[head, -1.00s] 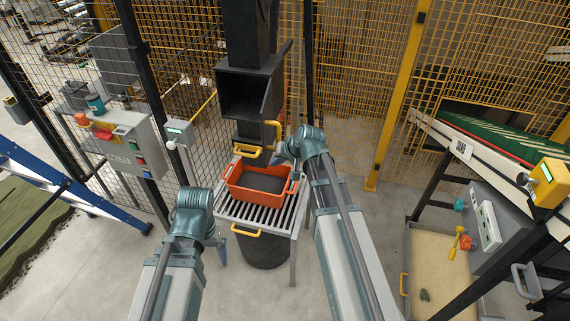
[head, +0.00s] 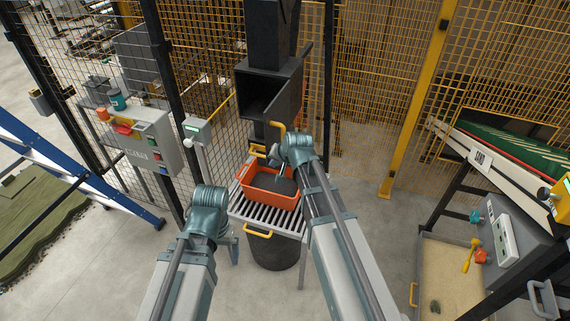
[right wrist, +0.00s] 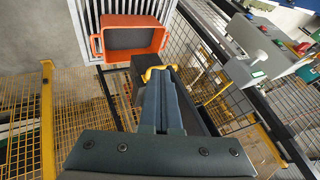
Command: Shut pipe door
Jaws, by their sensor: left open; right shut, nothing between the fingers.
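The dark pipe (head: 267,30) comes down at the back middle and ends in a square mouth (head: 254,102). Its dark door (head: 287,93) stands open, swung out on the right side of the mouth. A yellow door handle (head: 277,126) sits at the door's lower edge. My left gripper (head: 234,254) is open, left of the roller stand.
The orange crate (head: 246,175), with dark contents, stands on the roller stand (head: 238,208) below the pipe. A control box (head: 150,142) and blue ladder (head: 95,185) are left. A sand tray (head: 450,242) and conveyor (head: 480,165) are right. Mesh fencing (head: 370,90) closes the back.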

